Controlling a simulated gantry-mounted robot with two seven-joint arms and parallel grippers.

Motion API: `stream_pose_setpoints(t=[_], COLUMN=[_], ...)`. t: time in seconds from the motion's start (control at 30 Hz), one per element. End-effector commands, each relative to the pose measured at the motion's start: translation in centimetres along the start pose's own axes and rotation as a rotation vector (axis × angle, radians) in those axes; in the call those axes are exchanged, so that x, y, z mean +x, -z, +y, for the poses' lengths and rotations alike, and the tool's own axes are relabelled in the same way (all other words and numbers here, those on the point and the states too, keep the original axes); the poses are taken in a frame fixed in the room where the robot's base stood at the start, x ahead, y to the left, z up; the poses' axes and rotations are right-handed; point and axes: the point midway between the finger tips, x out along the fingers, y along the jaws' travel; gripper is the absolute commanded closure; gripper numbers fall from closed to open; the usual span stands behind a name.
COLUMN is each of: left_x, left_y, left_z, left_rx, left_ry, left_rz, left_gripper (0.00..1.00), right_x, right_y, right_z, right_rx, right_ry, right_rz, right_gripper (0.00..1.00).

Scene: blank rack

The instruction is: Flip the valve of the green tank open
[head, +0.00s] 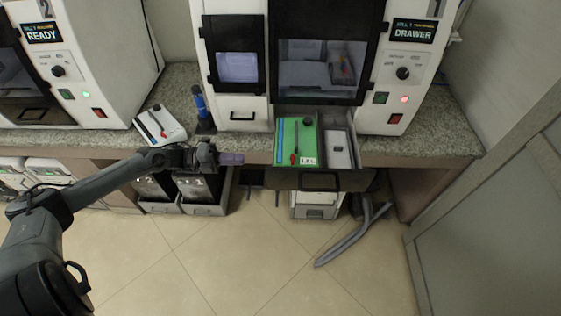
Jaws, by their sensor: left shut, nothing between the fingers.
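The green tank (306,143) sits in the left part of the open drawer (279,182) of the right machine, with a blue strip along its left side. Its valve looks like a thin dark-and-red lever (293,146) on the top, lying roughly lengthwise. A small white label is at its front right corner. My left gripper (232,159) is shut and empty, to the left of the drawer and apart from the tank. My right gripper is not in view.
A grey compartment with a pale block (338,149) is beside the tank. A white tank with a red lever (160,125) and a blue bottle (201,106) stand on the granite counter (440,128). Bins sit below the counter.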

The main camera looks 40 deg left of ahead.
Motion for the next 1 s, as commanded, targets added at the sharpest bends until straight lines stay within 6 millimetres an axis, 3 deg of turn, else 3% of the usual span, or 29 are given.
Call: stream_pose_setpoints(t=[0.37, 1.0], left_x=[1.3, 11.8], left_y=[0.0, 0.0], left_z=[0.0, -0.1], left_rx=[0.0, 0.0], left_ry=[0.004, 0.004], left_rz=[0.001, 0.001], left_gripper=[1.0, 1.0], right_x=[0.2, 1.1], right_y=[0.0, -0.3], right_z=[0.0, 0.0], right_rx=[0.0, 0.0], right_ry=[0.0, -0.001], right_rz=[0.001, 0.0], right_gripper=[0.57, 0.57])
